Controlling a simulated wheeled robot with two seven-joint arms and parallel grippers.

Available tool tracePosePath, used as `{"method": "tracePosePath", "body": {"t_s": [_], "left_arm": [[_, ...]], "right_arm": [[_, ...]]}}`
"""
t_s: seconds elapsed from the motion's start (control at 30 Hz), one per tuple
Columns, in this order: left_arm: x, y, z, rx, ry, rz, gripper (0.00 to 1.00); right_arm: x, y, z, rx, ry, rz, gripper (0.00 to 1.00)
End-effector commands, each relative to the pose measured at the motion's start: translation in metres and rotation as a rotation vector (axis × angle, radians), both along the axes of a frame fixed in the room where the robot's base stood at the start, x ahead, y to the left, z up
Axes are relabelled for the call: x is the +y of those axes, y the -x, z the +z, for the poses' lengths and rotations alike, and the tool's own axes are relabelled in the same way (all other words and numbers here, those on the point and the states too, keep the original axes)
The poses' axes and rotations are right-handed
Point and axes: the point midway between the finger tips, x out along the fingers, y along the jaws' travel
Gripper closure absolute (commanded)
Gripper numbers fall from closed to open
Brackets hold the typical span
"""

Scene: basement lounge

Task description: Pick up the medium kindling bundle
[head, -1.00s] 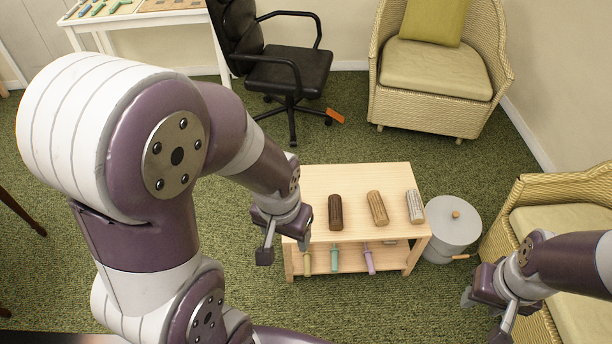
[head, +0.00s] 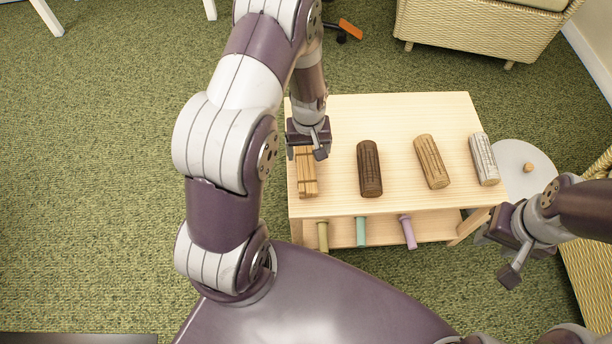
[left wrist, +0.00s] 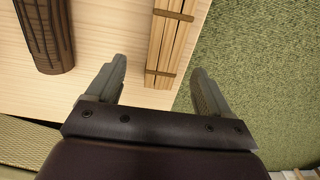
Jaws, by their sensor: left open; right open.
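Four-sided light wooden sticks tied with two bands form a bundle (head: 306,180) at the left end of the table top; it also shows in the left wrist view (left wrist: 168,45). To its right lie a dark brown bundle (head: 369,168), a tan bundle (head: 432,161) and a pale grey bundle (head: 485,159). Which one is the medium bundle I cannot tell for sure. My left gripper (head: 307,153) is open, over the far end of the light stick bundle. In the left wrist view its fingers (left wrist: 158,68) stand either side of that bundle's line. My right gripper (head: 497,256) is open and empty, right of the table.
The light wooden table (head: 400,112) has a lower shelf with green, teal and purple handled things (head: 361,231). A grey lidded pot (head: 520,180) stands at its right. A wicker armchair (head: 470,35) is behind. Green carpet is clear at the left.

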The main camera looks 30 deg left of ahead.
Motion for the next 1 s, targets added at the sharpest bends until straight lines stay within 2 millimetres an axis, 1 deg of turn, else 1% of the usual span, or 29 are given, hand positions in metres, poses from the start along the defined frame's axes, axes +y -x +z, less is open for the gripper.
{"method": "tracePosePath", "body": {"t_s": [0.03,0.17,0.23,0.33,0.4,0.47,0.63,0.67,0.7,0.77,0.8,0.83,1.0], "left_arm": [[0.000,0.000,-0.010,-0.001,-0.001,0.000,0.19],[0.001,0.000,-0.019,-0.001,-0.001,0.000,0.19],[0.002,0.002,-0.029,0.000,0.000,0.000,0.19],[0.005,0.004,-0.051,0.000,0.000,0.000,0.19],[0.005,0.005,-0.062,0.000,0.000,-0.001,0.19],[0.005,0.004,-0.067,-0.002,0.000,-0.002,0.19],[0.005,0.004,-0.065,-0.003,0.001,-0.002,0.19],[0.005,0.004,-0.065,-0.003,0.001,-0.002,0.22],[0.005,0.004,-0.065,-0.003,0.001,-0.002,0.35],[0.005,0.004,-0.065,-0.003,0.001,-0.002,0.55],[0.005,0.004,-0.065,-0.003,0.001,-0.002,0.68],[0.005,0.004,-0.065,-0.003,0.001,-0.002,0.78],[0.005,0.004,-0.064,-0.003,0.001,-0.002,0.79]], "right_arm": [[0.000,0.000,-0.006,0.000,0.000,0.000,0.57],[0.000,0.000,-0.010,0.000,0.000,0.000,0.57],[0.000,0.000,-0.017,0.000,0.000,0.000,0.57],[0.000,0.000,-0.032,0.000,0.000,0.000,0.57],[0.000,0.000,-0.037,0.000,0.000,0.000,0.57],[0.000,0.000,-0.039,0.000,0.000,0.000,0.57],[0.000,0.000,-0.036,0.000,0.000,0.000,0.57],[0.000,0.000,-0.036,0.000,0.000,0.000,0.57],[0.000,0.000,-0.036,0.000,0.000,0.000,0.57],[0.000,0.000,-0.036,0.000,0.000,0.000,0.57],[0.000,0.000,-0.036,0.000,0.000,0.000,0.57],[0.000,0.000,-0.036,0.000,0.000,0.000,0.57],[0.000,0.000,-0.036,0.000,0.000,0.000,0.57]]}}
